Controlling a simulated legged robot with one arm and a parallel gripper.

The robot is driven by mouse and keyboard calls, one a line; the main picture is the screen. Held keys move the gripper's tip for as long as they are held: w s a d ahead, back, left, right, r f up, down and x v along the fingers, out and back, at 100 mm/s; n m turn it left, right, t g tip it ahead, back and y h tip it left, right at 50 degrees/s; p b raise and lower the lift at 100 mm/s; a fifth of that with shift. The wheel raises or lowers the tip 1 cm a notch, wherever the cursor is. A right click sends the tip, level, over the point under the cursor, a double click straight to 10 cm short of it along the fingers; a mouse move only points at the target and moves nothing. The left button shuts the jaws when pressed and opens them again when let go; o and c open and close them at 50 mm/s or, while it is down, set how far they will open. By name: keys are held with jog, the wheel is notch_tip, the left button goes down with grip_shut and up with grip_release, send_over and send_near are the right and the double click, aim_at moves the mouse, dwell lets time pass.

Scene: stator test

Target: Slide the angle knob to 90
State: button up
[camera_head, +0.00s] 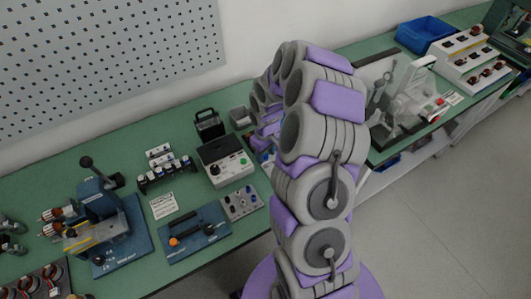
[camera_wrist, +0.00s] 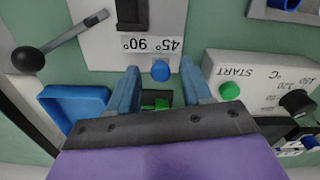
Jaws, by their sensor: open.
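The angle knob (camera_wrist: 160,70) is a small blue round knob on a white panel (camera_wrist: 100,52) in the wrist view. Upside-down labels (camera_wrist: 150,44) lie just above it, 45° at right and 90° at left. The knob sits by the 45° mark. My gripper (camera_wrist: 160,67) is open, with one blue-grey finger on each side of the knob in the picture. I see gaps between the fingers and the knob, but cannot tell the height difference.
A white START box (camera_wrist: 262,85) with a green button and black dial stands at right. A blue tray (camera_wrist: 72,98) and a lever with a black ball (camera_wrist: 27,59) are at left. The green workbench (camera_head: 135,135) carries several devices, including a blue-based press (camera_head: 105,225).

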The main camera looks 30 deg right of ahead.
jog(key=shift+c, duration=0.3)
grip_shut()
jog(key=shift+d, duration=0.1)
jog(key=shift+w+d+p, duration=0.1)
jog(key=shift+d+p, duration=0.75)
jog(key=shift+d, duration=0.45)
jog(key=shift+a, duration=0.1)
